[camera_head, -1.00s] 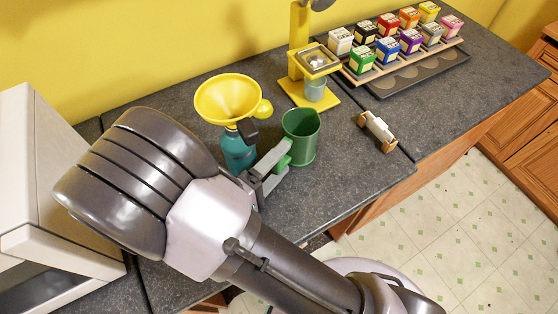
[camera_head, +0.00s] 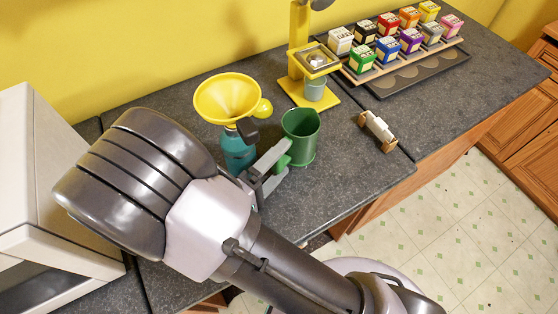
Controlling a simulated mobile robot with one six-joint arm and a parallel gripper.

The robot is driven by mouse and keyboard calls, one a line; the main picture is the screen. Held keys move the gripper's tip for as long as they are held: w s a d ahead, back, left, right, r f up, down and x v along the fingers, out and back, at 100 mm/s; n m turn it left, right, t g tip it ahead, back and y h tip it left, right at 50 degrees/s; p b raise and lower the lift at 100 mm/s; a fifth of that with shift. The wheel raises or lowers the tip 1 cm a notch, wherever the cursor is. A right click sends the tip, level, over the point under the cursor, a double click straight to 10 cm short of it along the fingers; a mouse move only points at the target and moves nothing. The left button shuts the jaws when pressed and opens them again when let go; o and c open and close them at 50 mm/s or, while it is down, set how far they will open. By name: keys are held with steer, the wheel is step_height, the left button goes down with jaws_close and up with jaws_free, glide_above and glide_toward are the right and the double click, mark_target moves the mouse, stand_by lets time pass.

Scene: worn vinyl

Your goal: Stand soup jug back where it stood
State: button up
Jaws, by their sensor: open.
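The soup jug, a dark green open-topped jug (camera_head: 301,138), stands upright on the grey counter. Its lighter green handle (camera_head: 281,160) is on its lower left side, towards my gripper. My gripper (camera_head: 271,163) is open at the handle, its fingers beside it; I cannot tell whether they touch it. Part of the gripper is hidden behind my arm.
A teal bottle (camera_head: 238,152) with a yellow funnel (camera_head: 228,98) stands close left of the gripper. A yellow dispenser stand (camera_head: 299,50), a small white roll on a wooden holder (camera_head: 377,131) and a rack of coloured boxes (camera_head: 400,52) are behind and right. Bare counter (camera_head: 340,180) lies right of the jug.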

steer(key=shift+v, duration=4)
